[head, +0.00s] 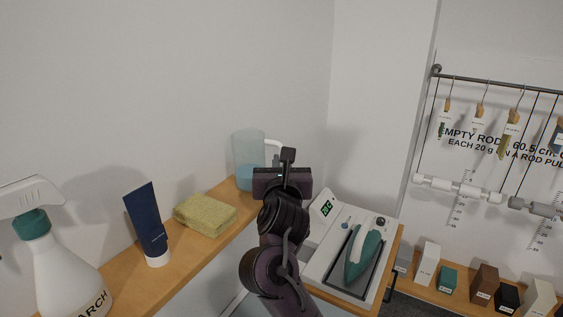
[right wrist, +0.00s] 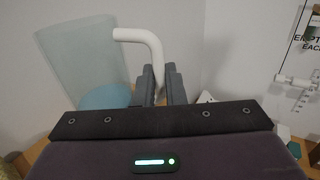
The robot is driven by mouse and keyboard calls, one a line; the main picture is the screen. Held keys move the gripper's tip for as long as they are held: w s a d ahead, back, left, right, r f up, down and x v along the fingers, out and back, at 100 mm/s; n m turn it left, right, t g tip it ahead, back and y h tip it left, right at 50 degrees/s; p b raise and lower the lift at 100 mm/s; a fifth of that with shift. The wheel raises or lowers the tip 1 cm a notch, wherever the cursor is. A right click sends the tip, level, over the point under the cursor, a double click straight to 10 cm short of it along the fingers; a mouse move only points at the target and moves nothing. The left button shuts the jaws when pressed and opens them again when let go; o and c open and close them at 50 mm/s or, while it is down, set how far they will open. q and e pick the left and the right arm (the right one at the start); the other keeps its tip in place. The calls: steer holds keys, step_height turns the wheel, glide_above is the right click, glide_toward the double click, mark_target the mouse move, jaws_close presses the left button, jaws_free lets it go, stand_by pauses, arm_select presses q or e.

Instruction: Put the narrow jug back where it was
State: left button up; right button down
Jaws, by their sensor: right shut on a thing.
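The narrow jug (head: 247,150) is clear and bluish with a white handle, and a bluer layer shows in its lower part. It looks upright at the far end of the wooden shelf (head: 180,262); I cannot tell whether its base touches the wood. My right gripper (head: 288,157) is at the handle side of the jug. In the right wrist view the jug (right wrist: 85,58) stands to the left, and my right gripper (right wrist: 161,85) is shut on the lower part of its white handle. My left gripper is not in view.
A teal iron (head: 364,252) rests on a white unit at right. Small boxes (head: 485,284) line a low shelf beneath a hanging rail (head: 500,82).

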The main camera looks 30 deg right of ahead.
steer(key=shift+f, duration=0.15)
steer(key=c, duration=1.5)
jaws_free()
steer(key=v, duration=0.7)
steer(key=shift+s+a+b, duration=0.2)
steer(key=shift+b, duration=0.2)
